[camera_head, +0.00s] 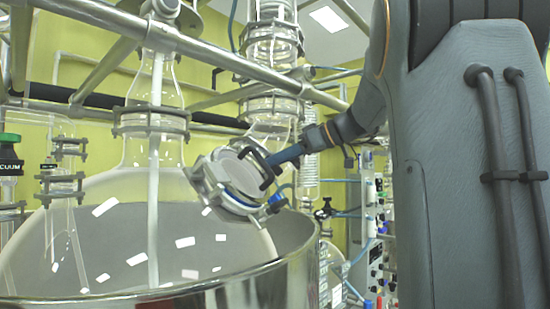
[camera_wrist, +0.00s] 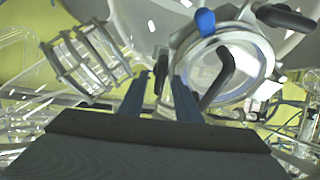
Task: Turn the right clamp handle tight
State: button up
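A round clamped port with a metal ring clamp (camera_head: 235,180) sits on the right shoulder of the big glass vessel (camera_head: 110,240). In the wrist view the clamp ring (camera_wrist: 262,62) is right of centre, with a blue knob (camera_wrist: 205,20) on its edge. A curved black handle (camera_wrist: 222,78) crosses the port face just right of my right finger. Another black handle (camera_wrist: 285,18) is at the upper right. My gripper (camera_wrist: 161,80) is open, its two blue fingers apart. A narrow dark bar (camera_wrist: 160,72) shows between or beyond the fingertips; contact cannot be told.
A metal pot rim (camera_head: 230,285) surrounds the vessel below. Metal frame bars (camera_head: 190,45) and glass columns (camera_head: 270,50) are above and behind. A second metal clamp assembly (camera_wrist: 85,60) is left of my fingers. A panel with knobs (camera_head: 375,230) stands behind at right.

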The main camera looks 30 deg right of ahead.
jog(key=shift+w+a+f, duration=0.2)
jog(key=shift+w+a, duration=0.05)
jog(key=shift+w, duration=0.1)
jog(key=shift+c, duration=0.3)
grip_shut()
jog(key=shift+m, duration=0.3)
jog(key=m+h+b, duration=0.1)
jog(key=m+b, duration=0.2)
jog(key=shift+f+m+t, duration=0.1)
jog(key=shift+m+t, duration=0.2)
jog(key=shift+m, duration=0.1)
jog(key=m+h, duration=0.1)
jog(key=m, duration=0.2)
jog(key=m+h+b, duration=0.1)
jog(key=m, duration=0.2)
jog(key=shift+d, duration=0.2)
